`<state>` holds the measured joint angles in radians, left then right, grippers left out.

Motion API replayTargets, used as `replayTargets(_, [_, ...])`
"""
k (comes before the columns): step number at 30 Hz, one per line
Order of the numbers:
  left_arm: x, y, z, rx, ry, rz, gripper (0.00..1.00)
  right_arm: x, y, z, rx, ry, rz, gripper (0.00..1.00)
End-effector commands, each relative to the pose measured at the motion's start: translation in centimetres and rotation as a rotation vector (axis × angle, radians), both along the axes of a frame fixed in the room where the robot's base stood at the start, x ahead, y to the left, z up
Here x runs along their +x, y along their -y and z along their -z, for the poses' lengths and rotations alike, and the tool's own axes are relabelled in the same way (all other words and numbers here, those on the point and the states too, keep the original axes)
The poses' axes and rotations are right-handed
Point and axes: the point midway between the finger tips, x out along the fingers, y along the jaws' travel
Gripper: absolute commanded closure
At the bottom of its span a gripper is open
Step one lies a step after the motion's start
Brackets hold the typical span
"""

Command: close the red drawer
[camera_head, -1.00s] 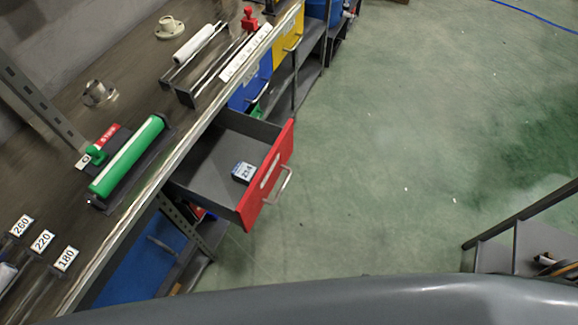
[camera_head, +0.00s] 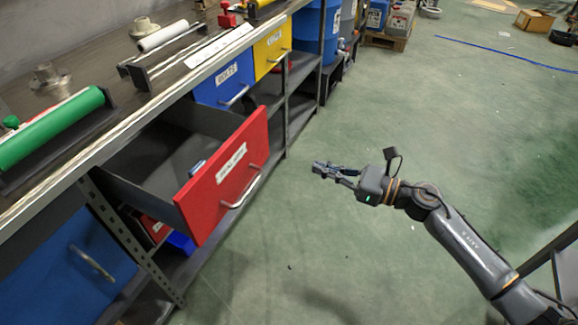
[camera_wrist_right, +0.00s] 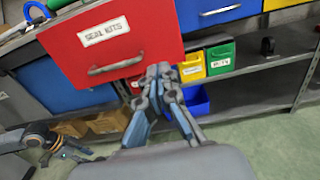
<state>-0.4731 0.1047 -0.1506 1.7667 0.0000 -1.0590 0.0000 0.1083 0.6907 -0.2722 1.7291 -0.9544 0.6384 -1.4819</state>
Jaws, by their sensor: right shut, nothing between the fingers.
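The red drawer (camera_head: 226,176) stands pulled out from under the workbench in the head view, with a metal handle (camera_head: 241,192) on its front. A small labelled box (camera_head: 197,168) lies inside it, mostly hidden by the front. In the right wrist view the red front (camera_wrist_right: 112,42) reads "SEAL KITS", with its handle (camera_wrist_right: 115,67) below the label. My right gripper (camera_head: 318,168) is shut and empty, to the right of the drawer front and apart from it in the head view. It also shows in the right wrist view (camera_wrist_right: 160,72), its tips overlapping the front's lower right. My left gripper is not in the head view.
The workbench (camera_head: 140,118) carries a green roller (camera_head: 50,128). Blue (camera_head: 225,85) and yellow (camera_head: 272,48) drawers beside the red one are closed. Shelves with small bins (camera_wrist_right: 219,57) lie below. Green floor (camera_head: 330,240) in front is clear. A dark frame (camera_head: 555,255) stands at right.

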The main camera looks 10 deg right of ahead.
Motion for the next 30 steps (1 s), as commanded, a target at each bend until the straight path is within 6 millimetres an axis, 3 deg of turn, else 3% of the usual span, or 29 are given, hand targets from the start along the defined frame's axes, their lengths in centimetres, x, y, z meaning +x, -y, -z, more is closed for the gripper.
replayTargets(18, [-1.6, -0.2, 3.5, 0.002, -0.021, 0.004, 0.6, 6.7, -9.2, -0.3, 0.007, -0.003, 0.003, 1.0])
replayTargets(24, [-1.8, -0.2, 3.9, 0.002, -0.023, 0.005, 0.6, 7.9, -10.7, -0.2, 0.007, -0.004, 0.004, 1.0])
replayTargets(30, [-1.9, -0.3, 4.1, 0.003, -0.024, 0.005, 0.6, 8.1, -11.0, -0.1, 0.006, -0.004, 0.004, 1.0])
